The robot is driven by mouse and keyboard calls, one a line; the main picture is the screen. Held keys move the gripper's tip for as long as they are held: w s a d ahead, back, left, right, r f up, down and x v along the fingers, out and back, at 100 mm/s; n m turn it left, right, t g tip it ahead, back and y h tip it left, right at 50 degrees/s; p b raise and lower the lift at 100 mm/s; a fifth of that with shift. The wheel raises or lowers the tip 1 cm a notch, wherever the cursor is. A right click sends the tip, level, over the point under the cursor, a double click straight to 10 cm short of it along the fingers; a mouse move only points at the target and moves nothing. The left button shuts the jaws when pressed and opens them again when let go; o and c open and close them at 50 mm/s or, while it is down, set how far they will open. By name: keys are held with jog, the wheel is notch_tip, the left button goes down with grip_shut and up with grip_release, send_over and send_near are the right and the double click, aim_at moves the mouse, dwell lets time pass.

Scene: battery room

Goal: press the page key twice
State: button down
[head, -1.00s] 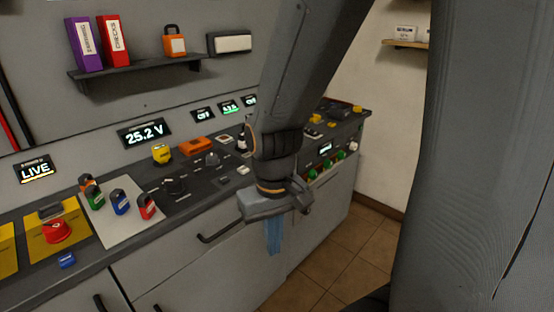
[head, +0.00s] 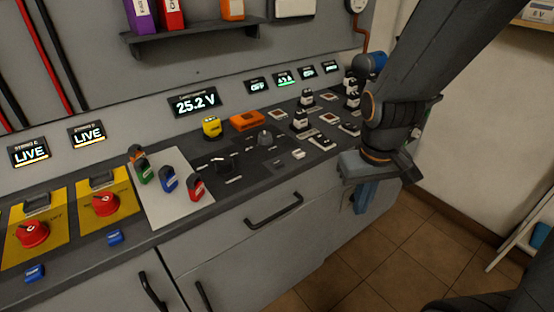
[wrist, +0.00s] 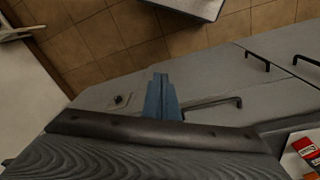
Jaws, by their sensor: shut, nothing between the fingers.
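No key that I can read as the page key shows. A small white key (head: 298,154) sits near the front edge of the counter, left of my gripper. Two blue keys, one at the left (head: 34,273) and one beside it (head: 115,237), sit below the red rotary switches; their lettering is too small to read. My gripper (head: 366,196) is shut and empty, its blue fingers pointing down in front of the counter's right part. In the wrist view the shut blue fingers (wrist: 161,97) hang over the grey cabinet fronts, touching no key.
The counter (head: 240,185) carries red rotary switches (head: 106,204), padlocks on a pale plate (head: 168,215), a yellow block (head: 212,127) and several black-and-white knobs. A 25.2 V display (head: 195,102) is on the wall. Handles (head: 273,210) stick out of the cabinets. Tiled floor (head: 335,268) in front is free.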

jog(key=w+r+n+t+p, duration=0.3)
jog(key=w+r+n+p, duration=0.1)
jog(key=w, duration=0.5)
notch_tip(320, 180, up, 6)
jog(key=n+t+y+p, duration=0.2)
jog(key=n+y+p, duration=0.55)
jog(key=n, duration=0.55)
send_over(281, 164)
jog(key=shift+a+r+p, duration=0.1)
jog(key=shift+p, duration=0.25)
notch_tip(281, 164, down, 8)
jog(key=b, duration=0.8)
jog(key=shift+r, duration=0.15)
jog(key=shift+f+b, duration=0.4)
jog(key=shift+f, duration=0.15)
jog(key=shift+f, duration=0.1)
